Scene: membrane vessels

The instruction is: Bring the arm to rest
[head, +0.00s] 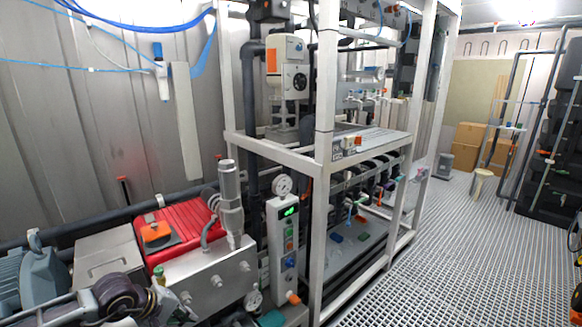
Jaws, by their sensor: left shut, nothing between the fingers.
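My left arm comes in low at the left, and its gripper (178,304) shows at the bottom edge, in front of the steel pump housing. The gripper is shut and I see nothing held in it. It is small and partly mixed with the dark and metal parts around it, so I cannot tell whether it touches anything. My right gripper is not in view.
A red-topped machine (182,228) and a slim control box with a green display (283,240) stand close by. A white frame (322,170) carries piping and valves. Grated floor (440,250) lies open to the right. Cardboard boxes (470,137) stand far back.

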